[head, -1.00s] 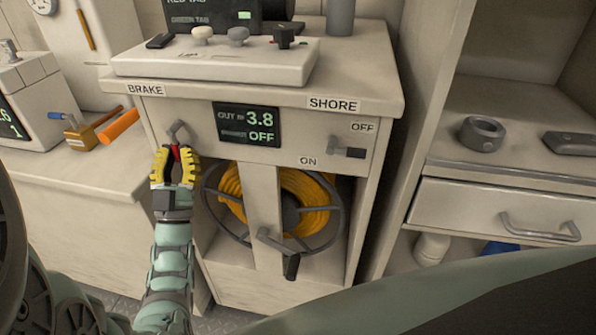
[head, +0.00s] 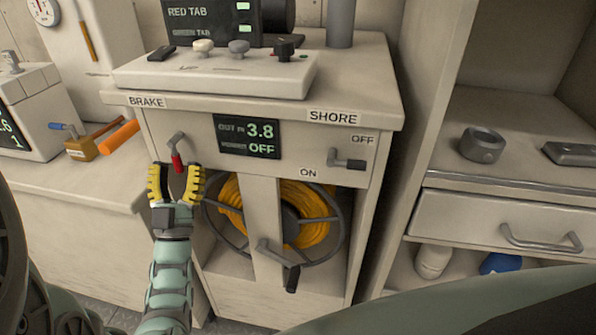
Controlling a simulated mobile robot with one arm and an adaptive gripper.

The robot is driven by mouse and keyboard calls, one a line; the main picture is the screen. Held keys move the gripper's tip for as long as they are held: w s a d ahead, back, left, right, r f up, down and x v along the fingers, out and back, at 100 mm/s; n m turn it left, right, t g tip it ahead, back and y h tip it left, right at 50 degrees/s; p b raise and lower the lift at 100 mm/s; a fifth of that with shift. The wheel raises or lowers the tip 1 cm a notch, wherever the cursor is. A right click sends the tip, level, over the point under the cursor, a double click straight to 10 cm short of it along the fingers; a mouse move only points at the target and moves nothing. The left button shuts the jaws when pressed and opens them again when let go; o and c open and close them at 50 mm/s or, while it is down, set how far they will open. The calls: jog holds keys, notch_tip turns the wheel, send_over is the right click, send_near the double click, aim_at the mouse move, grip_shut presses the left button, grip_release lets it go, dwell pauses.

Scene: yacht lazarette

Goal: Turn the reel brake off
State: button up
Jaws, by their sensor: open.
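The reel brake lever (head: 177,160) is on the cabinet front under the BRAKE label (head: 146,102). It has a grey stem and a red grip that hangs down from its pivot. My gripper (head: 175,177) is open just below it, with its yellow fingers spread to either side of the red grip's lower end. I see no finger clearly touching the grip. The reel (head: 312,215) with orange line is in the bay below, partly behind a post. A dark display (head: 247,136) reads 3.8 and OFF; its small lower label is not legible.
A SHORE lever (head: 347,162) with ON and OFF labels is to the right. A crank handle (head: 291,277) sticks out in front of the reel. A control box (head: 215,82) with knobs stands on top. A padlock (head: 82,148) and orange-handled tool lie on the left bench.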

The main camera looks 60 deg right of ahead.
jog(key=v, duration=1)
jog(key=shift+a+f, duration=0.25)
jog(key=shift+a, duration=0.05)
jog(key=shift+s, duration=0.1)
